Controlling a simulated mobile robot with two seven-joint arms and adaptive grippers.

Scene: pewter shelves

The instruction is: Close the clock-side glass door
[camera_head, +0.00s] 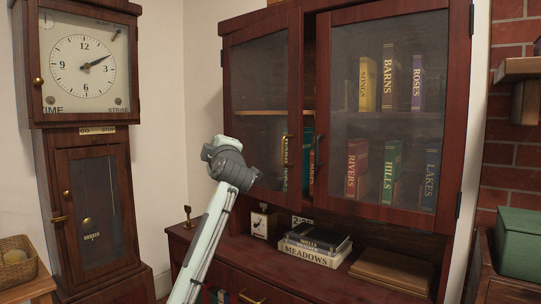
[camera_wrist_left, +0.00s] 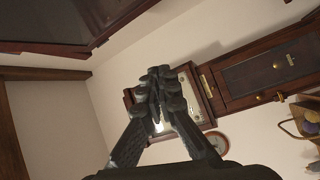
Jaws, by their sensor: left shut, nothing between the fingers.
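The clock-side glass door (camera_head: 295,75) is the left door of the dark red-brown cabinet. It stands ajar, with a gap to the right door (camera_head: 452,120) in which shelf and books show. Its handle (camera_head: 284,150) is at its right edge. My left arm's wrist is in front of the door's lower left part in the head view, and the jaws cannot be made out there. In the left wrist view my left gripper (camera_wrist_left: 158,78) is shut and empty, with the wall and the clock behind it. Dark cabinet wood (camera_wrist_left: 55,47) shows at its upper left. My right gripper is not in view.
The tall clock (camera_head: 85,120) stands left of the cabinet; it also shows in the left wrist view (camera_wrist_left: 265,72). A small clock (camera_head: 263,224), stacked books (camera_head: 312,256) and a brown box (camera_head: 392,270) are on the cabinet ledge. A basket (camera_head: 15,262) is at lower left.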

